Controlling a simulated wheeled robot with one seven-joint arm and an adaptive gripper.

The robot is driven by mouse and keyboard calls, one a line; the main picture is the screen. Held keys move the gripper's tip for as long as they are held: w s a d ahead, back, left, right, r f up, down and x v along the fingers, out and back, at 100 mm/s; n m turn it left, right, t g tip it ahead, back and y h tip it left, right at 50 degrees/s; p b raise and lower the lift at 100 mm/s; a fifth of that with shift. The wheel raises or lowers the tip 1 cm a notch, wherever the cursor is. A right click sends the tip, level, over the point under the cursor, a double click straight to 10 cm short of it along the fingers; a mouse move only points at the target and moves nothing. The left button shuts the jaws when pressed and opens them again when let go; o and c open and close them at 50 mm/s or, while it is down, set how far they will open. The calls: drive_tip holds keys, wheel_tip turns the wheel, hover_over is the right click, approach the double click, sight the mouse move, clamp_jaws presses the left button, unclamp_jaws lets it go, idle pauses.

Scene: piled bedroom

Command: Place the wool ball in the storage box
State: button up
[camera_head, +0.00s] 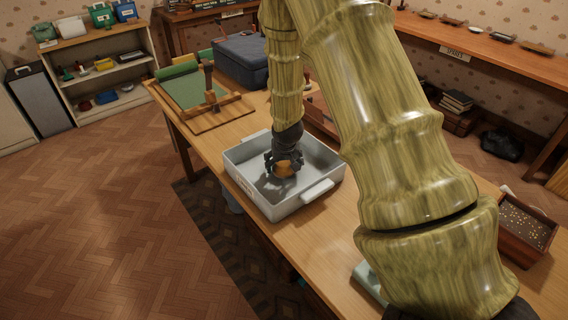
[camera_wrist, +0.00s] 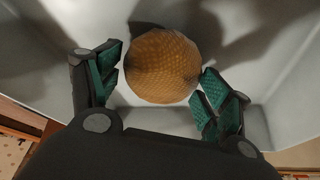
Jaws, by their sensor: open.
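The wool ball (camera_wrist: 162,66) is round and orange-brown with a woven texture. In the head view the ball (camera_head: 284,170) shows low in the light grey storage box (camera_head: 262,204), partly covered by my gripper. My gripper (camera_head: 283,163) reaches down into the box from above. In the wrist view my gripper (camera_wrist: 153,85) is open, with its green-padded fingers on either side of the ball. A gap shows on the left side; the right finger is very near the ball, and I cannot tell if it touches. The box's pale inside (camera_wrist: 60,30) surrounds the ball.
The box stands on a long wooden table (camera_head: 222,146). A green board with a wooden clamp frame (camera_head: 205,100) and a dark blue case (camera_head: 243,60) lie behind it. A brown tray of small bits (camera_head: 526,226) is at the right. My arm crosses above the table.

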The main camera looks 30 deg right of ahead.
drive_tip(key=b+v, duration=0.1)
drive_tip(key=v, duration=1.1)
drive_tip(key=shift+r+b, duration=0.2)
drive_tip(key=shift+b, duration=0.15)
drive_tip(key=shift+w, duration=0.1)
